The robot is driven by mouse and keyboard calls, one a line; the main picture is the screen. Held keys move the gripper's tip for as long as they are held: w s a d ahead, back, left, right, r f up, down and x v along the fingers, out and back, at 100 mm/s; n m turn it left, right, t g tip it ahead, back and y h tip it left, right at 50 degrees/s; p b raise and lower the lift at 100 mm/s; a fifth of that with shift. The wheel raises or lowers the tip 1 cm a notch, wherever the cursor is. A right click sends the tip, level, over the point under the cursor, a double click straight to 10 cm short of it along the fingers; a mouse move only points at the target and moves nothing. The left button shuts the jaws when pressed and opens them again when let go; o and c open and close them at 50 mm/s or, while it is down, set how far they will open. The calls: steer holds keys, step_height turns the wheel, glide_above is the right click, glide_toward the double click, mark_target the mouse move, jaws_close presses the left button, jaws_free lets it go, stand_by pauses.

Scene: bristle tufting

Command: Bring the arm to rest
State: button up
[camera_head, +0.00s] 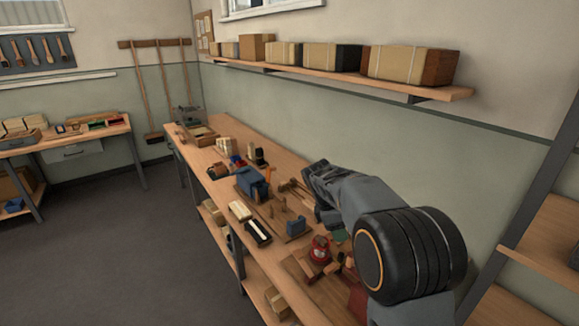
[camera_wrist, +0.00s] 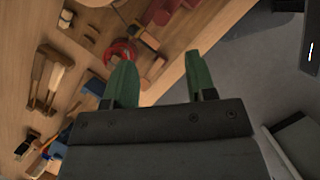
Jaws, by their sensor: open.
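My gripper (camera_wrist: 160,84) shows in the wrist view as two green fingers held well apart, with nothing between them. It is over the workbench near its edge, with grey floor beyond one finger. In the head view my arm reaches in over the right part of the workbench (camera_head: 208,172); the gripper itself is mostly hidden behind the arm links there. A red round thing (camera_head: 320,249) stands on the bench close to my arm, and it also shows in the wrist view (camera_wrist: 121,52) beyond the left finger.
A blue block-like tool (camera_head: 252,182), a pale brush block (camera_head: 240,210) and several small wooden pieces lie along the bench. A shelf with boxes (camera_head: 410,64) runs along the wall above. A second table (camera_head: 70,135) stands at the far left. The floor (camera_head: 120,240) between is clear.

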steer(key=s+a+r+m+t+y, duration=0.2)
steer(key=s+m+t+y, duration=0.2)
steer(key=s+m, duration=1.1)
steer(key=shift+s+a+r+m+t, duration=0.2)
steer(key=shift+s+m+t, duration=0.25)
steer(key=shift+s, duration=2.8)
